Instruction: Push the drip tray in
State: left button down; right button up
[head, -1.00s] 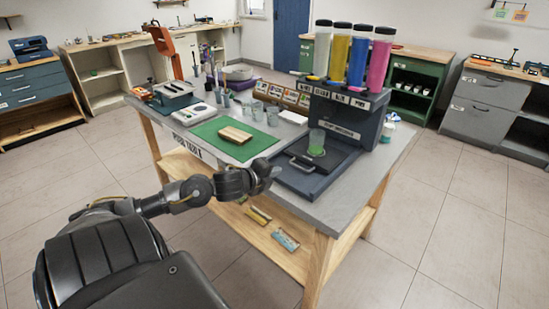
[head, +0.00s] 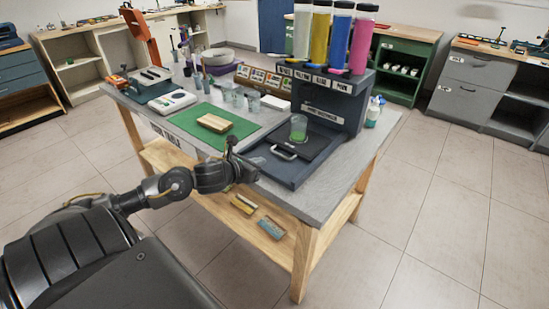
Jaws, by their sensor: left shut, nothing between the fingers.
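The drip tray (head: 312,147) is a flat black tray with a pale handle (head: 283,152) at its front. It lies on the dark blue base (head: 283,171) of the dispenser (head: 338,103) and sticks out toward the front. A clear cup (head: 299,128) with green contents stands upright on the tray. My left gripper (head: 245,165) is shut and empty, just left of the base's front corner and short of the handle. I cannot tell whether it touches the base. My right gripper is not in view.
Several tubes of coloured powder (head: 337,40) stand on the dispenser. A green mat (head: 229,140) with a wooden block (head: 214,123) lies to the left. A small bottle (head: 373,112) stands right of the dispenser. The table's front right surface (head: 322,196) is bare.

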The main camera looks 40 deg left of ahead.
aim_at(279, 155)
pick_arm(q)
jog(key=x, duration=0.3)
jog(key=shift+w+r, duration=0.1)
jog(key=shift+w, duration=0.15)
jog(key=p+x, duration=0.1)
jog(key=x, duration=0.2)
jog(key=shift+w+f, duration=0.25)
jog(key=shift+w, duration=0.05)
jog(key=shift+w+f, duration=0.25)
jog(key=shift+w, duration=0.25)
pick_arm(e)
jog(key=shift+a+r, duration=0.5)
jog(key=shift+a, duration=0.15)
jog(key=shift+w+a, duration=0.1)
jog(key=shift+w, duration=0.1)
